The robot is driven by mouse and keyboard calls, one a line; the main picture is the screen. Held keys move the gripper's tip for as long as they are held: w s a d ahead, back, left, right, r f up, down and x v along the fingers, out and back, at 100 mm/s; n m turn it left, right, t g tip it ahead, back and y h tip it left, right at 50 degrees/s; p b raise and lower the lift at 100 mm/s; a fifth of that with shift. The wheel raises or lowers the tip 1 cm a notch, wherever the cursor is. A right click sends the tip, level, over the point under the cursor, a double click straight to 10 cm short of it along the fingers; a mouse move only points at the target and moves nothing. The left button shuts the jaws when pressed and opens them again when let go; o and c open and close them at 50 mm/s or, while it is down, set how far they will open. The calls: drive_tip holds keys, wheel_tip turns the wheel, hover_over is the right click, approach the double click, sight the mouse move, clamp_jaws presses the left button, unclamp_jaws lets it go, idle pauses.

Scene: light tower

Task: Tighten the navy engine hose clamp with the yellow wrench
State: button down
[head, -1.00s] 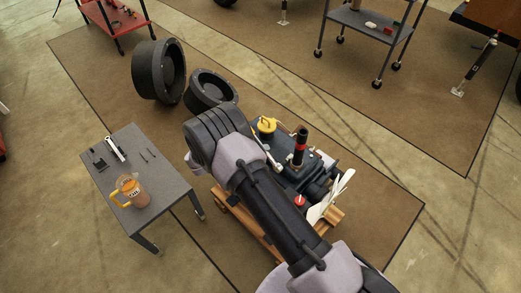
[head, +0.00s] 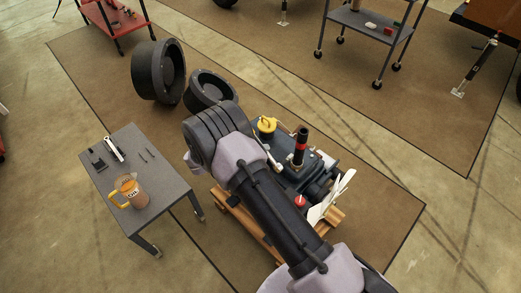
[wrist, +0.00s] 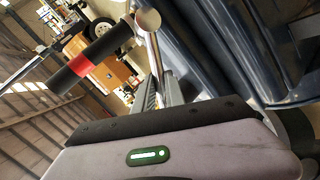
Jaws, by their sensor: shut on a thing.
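The navy engine (head: 290,172) sits on a wooden stand, partly hidden by my arm. Its upright black pipe with a red band (head: 300,147) also shows in the wrist view (wrist: 79,64). My gripper is hidden behind my arm in the head view. In the wrist view my gripper (wrist: 159,92) is shut on a shiny metal rod with a round end, apparently the wrench (wrist: 153,45); no yellow shows on it. The rod's round end is beside the pipe in the picture; I cannot tell whether they touch. I cannot make out the hose clamp.
A grey cart (head: 362,22) is at the back right. The mat (head: 385,222) right of the engine is clear.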

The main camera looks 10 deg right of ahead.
drive_tip(key=shift+w+d+b, duration=0.45)
drive_tip(key=shift+w+d, duration=0.1)
drive_tip(key=shift+d, duration=0.15)
idle(2.1)
drive_tip(key=shift+s+d+r+m+t+b, duration=0.25)
drive_tip(key=shift+r+m+t+b, duration=0.05)
drive_tip(key=shift+r+m+b, duration=0.2)
drive_tip(key=shift+s+d+r+m+t+y, duration=0.25)
drive_tip(key=shift+r+m+t+y, duration=0.05)
drive_tip(key=shift+r+m+y, duration=0.1)
drive_tip(key=shift+d+b, duration=0.1)
drive_tip(key=shift+b, duration=0.2)
